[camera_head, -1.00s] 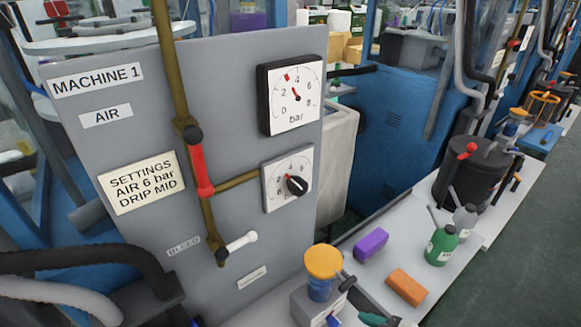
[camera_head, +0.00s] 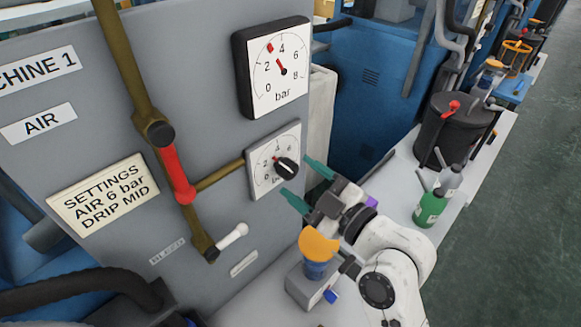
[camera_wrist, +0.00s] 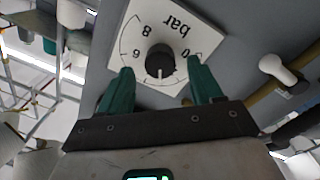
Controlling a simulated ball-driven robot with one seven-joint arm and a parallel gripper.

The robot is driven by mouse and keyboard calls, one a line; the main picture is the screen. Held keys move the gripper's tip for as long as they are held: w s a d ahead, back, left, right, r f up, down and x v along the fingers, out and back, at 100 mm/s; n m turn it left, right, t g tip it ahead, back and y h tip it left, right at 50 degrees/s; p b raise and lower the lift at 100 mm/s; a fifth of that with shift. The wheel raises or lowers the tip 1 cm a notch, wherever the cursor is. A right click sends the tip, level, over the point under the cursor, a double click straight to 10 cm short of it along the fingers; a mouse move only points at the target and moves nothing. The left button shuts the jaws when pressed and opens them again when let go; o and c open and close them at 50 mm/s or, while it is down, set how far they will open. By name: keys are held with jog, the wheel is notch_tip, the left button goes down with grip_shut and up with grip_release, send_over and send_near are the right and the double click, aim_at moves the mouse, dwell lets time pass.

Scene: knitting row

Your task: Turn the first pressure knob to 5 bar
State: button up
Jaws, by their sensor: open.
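The black pressure knob (camera_head: 286,168) sits on a square white dial plate marked in bar on the grey Machine 1 panel. Its pointer faces roughly between 2 and 4. The wrist view shows the knob (camera_wrist: 160,60) upside down, its white line pointing down the picture. My gripper (camera_head: 306,184) is open, its teal fingers apart on either side of the knob, just in front of the dial. The gauge above (camera_head: 277,68) reads about 3 bar.
A settings sign (camera_head: 100,197) reads AIR 6 bar. A red lever (camera_head: 177,176) on a brass pipe and a white bleed handle (camera_head: 232,236) lie left of the knob. An orange-topped cup (camera_head: 319,246) stands below my gripper. A green bottle (camera_head: 430,208) stands right.

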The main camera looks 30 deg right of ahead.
aim_at(293, 173)
jog(key=shift+p+x, duration=0.4)
jog(key=shift+x, duration=1.4)
jog(key=shift+c, duration=0.3)
jog(key=c, duration=1)
jog(key=shift+m, duration=0.4)
jog(key=m+p, duration=0.1)
jog(key=m, duration=0.4)
jog(key=shift+p, duration=0.3)
jog(key=m+p, duration=0.2)
jog(key=m, duration=0.3)
jog(key=shift+m+g, duration=0.3)
